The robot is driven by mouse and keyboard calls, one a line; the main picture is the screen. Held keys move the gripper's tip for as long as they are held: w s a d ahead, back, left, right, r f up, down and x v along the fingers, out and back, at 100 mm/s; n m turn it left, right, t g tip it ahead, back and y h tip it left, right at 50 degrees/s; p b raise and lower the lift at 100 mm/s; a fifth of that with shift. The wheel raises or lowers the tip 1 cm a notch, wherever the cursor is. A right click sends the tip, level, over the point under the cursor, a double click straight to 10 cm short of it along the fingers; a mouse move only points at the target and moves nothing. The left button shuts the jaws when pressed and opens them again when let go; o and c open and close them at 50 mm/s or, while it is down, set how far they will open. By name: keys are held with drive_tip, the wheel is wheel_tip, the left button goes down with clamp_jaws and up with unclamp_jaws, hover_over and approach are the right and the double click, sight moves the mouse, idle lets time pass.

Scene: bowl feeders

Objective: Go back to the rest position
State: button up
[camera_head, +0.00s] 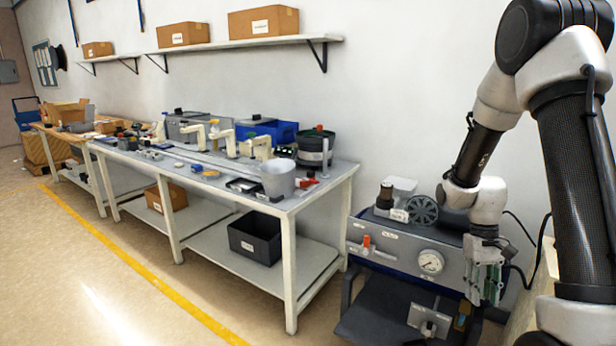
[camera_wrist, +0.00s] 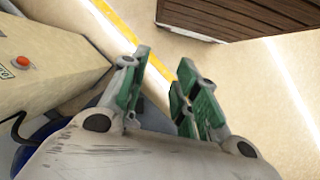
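My gripper (camera_head: 484,283) hangs pointing down at the right of the head view, in front of the grey machine panel with a gauge (camera_head: 430,261). In the wrist view my gripper (camera_wrist: 163,84) shows two green-and-grey fingers with a clear gap between them. Nothing is held in the gap, and the floor shows through it. The upper arm rises at the right edge of the head view, and the forearm bends down to the gripper.
A long grey workbench (camera_head: 333,178) with parts and bowls stands at the left. A shelf (camera_head: 222,45) with boxes is on the wall. A beige cabinet with a red button (camera_wrist: 23,61) is left in the wrist view. Open floor (camera_head: 90,270) lies in front of the bench.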

drive_tip(key=s+a+r+t, duration=0.2)
drive_tip(key=s+r, duration=0.3)
drive_tip(key=r, duration=0.3)
drive_tip(key=s+a+r+t, duration=0.1)
drive_tip(key=s+r+t, duration=0.2)
drive_tip(key=r, duration=0.6)
drive_tip(key=s+a+r+t, duration=0.2)
drive_tip(key=s+r+t, duration=0.1)
drive_tip(key=s+r, duration=0.4)
wheel_tip(320, 180, up, 2)
drive_tip(key=shift+s+a+r+n, duration=0.15)
drive_tip(key=shift+a+r+n, duration=0.05)
drive_tip(key=shift+a+n, duration=0.15)
drive_tip(key=shift+o, duration=0.4)
